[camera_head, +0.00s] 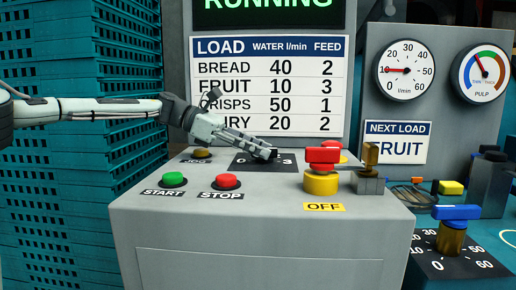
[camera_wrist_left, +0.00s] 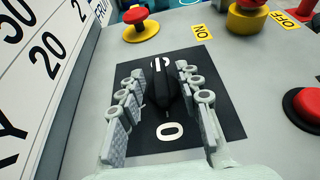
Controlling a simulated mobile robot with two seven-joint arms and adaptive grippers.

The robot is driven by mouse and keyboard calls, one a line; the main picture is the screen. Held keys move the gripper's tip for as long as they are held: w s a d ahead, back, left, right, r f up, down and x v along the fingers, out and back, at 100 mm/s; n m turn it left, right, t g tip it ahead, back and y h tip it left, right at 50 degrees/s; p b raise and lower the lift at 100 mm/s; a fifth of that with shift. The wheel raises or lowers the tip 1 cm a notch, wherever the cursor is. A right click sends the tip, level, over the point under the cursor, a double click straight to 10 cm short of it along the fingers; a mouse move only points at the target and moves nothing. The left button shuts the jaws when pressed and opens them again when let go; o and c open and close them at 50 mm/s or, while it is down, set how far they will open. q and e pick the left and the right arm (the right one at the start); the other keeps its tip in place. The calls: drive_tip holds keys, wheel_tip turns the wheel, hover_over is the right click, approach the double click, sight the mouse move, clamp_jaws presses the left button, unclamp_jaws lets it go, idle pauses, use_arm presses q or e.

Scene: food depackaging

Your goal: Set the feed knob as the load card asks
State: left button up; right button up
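The feed knob (camera_wrist_left: 161,88) is black and sits on a black plate (camera_wrist_left: 225,125) with white figures. A 0 shows nearest me in the left wrist view; another figure is partly hidden behind the knob. I cannot tell its setting. My left gripper (camera_wrist_left: 160,72) straddles the knob, one finger on each side, with narrow gaps, so it looks open. In the head view my left gripper (camera_head: 268,154) reaches over the plate and hides most of the knob; a 3 shows beside it. The load card (camera_head: 270,85) lists FRUIT with water 10, feed 3. The NEXT LOAD sign (camera_head: 396,144) reads FRUIT. My right gripper is not in view.
Green START (camera_head: 173,179) and red STOP (camera_head: 227,181) buttons stand on the panel front. A red-handled yellow valve (camera_head: 320,182) by an OFF label is to the right. A blue-handled water valve (camera_head: 454,213) is further right. The screen (camera_head: 268,8) reads RUNNING.

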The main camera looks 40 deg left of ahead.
use_arm(q)
drive_tip(key=v, duration=1.1)
drive_tip(key=shift+s+a+r, duration=0.2)
drive_tip(key=shift+a, duration=0.25)
